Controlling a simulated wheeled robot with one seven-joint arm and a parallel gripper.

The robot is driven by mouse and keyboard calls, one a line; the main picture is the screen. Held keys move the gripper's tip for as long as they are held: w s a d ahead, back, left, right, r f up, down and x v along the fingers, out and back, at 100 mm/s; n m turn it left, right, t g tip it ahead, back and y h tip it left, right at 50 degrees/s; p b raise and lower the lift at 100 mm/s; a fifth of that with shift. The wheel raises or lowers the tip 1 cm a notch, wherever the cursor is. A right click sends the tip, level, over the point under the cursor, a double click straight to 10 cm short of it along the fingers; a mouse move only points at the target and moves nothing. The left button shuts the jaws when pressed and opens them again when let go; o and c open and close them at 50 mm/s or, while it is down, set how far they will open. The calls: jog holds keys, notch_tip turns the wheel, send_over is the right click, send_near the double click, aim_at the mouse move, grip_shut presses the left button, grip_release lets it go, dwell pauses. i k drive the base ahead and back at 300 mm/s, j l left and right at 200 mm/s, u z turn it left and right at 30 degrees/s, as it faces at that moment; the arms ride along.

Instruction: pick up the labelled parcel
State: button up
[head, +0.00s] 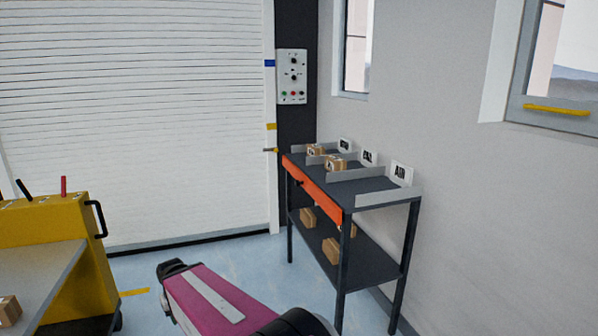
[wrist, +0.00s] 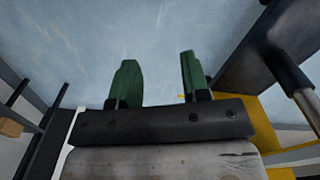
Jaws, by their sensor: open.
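Several brown parcels are in the head view. One parcel (head: 335,163) and another parcel (head: 314,150) sit on the top of the sorting rack, and both seem to carry pale marks. A parcel (head: 331,250) and a parcel (head: 307,218) lie on its lower shelf. A parcel (head: 9,311) sits on the grey table at the lower left, cut by the picture edge. I cannot tell which is the labelled parcel. My gripper (wrist: 156,82) is open, its green fingers apart with only floor behind them. It is away from the parcels.
The dark rack (head: 375,268) has an orange front rail (head: 318,190), grey dividers and signs, one reading AIR (head: 401,173). A yellow cart (head: 50,225) stands behind the grey table (head: 45,268). Blue-grey floor between cart and rack is clear, before a white shutter (head: 135,120).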

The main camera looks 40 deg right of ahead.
aim_at(314, 150)
jog(key=z, duration=1.6)
jog(key=i+j+z, duration=0.2)
jog(key=j, duration=0.3)
jog(key=i, duration=0.1)
